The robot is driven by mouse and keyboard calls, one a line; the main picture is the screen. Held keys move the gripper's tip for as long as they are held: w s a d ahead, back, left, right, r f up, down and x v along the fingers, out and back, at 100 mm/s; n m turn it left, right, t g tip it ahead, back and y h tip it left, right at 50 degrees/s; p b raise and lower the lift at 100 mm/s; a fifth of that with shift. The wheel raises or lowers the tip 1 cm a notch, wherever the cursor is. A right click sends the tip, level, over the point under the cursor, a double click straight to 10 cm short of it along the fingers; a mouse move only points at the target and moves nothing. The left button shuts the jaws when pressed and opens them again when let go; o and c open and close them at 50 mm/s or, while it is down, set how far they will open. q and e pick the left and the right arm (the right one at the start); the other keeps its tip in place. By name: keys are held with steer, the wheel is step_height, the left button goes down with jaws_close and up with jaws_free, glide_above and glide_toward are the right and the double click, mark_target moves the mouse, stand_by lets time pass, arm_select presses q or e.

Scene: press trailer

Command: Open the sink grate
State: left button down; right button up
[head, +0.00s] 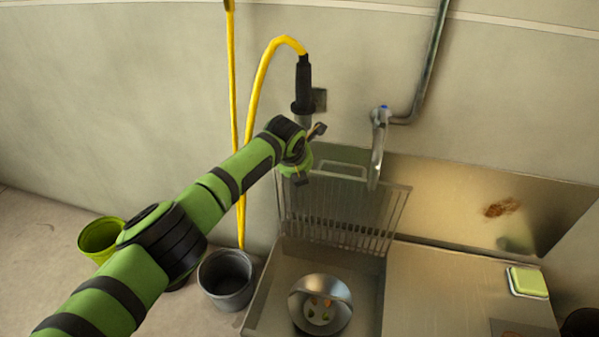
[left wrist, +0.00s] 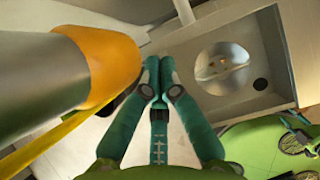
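The sink grate (head: 343,230), a rack of thin metal bars, stands raised and nearly upright at the back of the sink basin (head: 278,268) in the head view. My left arm reaches in from the left. Its gripper (head: 301,160) is near the grate's upper left, and the head view does not show clearly whether they touch. In the left wrist view my left gripper (left wrist: 158,68) has its teal fingertips together, with nothing visible between them. The open basin (left wrist: 270,60) shows beyond the fingers. My right gripper cannot be made out.
A round metal bowl (head: 320,304) with small scraps sits in the basin. A faucet (head: 378,145) and a yellow hose (head: 256,90) are behind. A grey bucket (head: 226,280) and green bucket (head: 99,237) stand left. A sponge (head: 528,282) lies on the right counter (head: 445,285).

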arm_select(q)
steer(key=shift+r, duration=0.1)
steer(key=v, duration=1.2)
